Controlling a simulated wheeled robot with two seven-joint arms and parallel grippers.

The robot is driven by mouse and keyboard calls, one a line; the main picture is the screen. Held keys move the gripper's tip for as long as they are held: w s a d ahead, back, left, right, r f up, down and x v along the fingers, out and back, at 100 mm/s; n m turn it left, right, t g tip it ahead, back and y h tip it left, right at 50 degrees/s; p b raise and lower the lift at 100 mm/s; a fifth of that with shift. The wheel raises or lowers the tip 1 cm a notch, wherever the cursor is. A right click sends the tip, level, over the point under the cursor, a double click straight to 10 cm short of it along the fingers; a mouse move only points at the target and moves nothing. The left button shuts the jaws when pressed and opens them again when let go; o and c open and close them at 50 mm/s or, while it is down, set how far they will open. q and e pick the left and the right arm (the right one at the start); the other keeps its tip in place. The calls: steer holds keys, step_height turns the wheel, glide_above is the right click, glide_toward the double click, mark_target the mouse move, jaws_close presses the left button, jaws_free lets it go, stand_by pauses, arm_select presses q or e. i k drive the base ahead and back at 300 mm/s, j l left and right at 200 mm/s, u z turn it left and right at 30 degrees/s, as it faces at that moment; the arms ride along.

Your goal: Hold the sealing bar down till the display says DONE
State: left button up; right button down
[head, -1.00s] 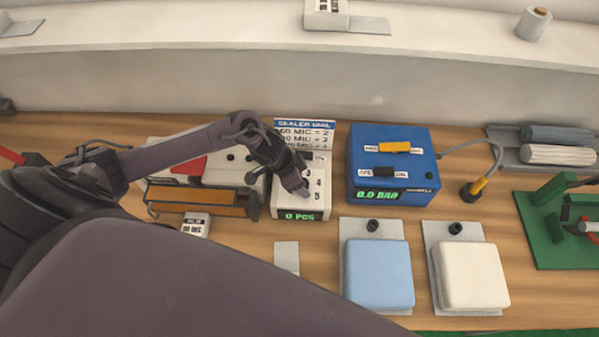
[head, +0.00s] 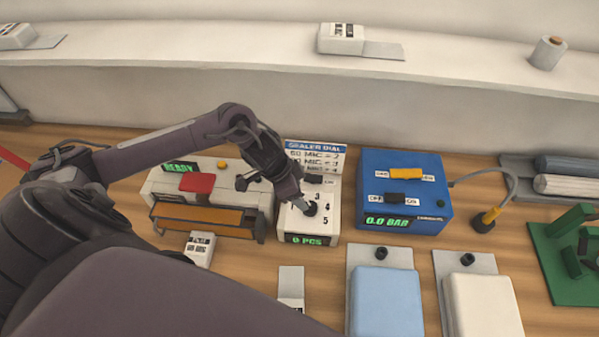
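The sealer (head: 160,182) is a white unit at centre left with a green display (head: 180,167) reading READY. A red handle (head: 197,183) sits on top, and an orange-brown bar (head: 198,214) runs along its front. My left gripper (head: 304,205) points down at the dial (head: 311,209) on the white dial box (head: 332,190), right of the sealer. Its fingertips are at the dial knob; whether they are shut on it is too small to tell. The box display (head: 308,240) reads 0 PCS. My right gripper is not in view.
A blue box (head: 438,170) reading 0.0 BAR stands right of the dial box. Blue (head: 386,305) and white (head: 484,306) pads lie in front. A small labelled block (head: 200,247) lies before the sealer. A green fixture (head: 565,265) is at far right.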

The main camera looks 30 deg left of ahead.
mark_target(201, 183)
steer(key=k+l, duration=1.1)
steer(key=k, duration=0.2)
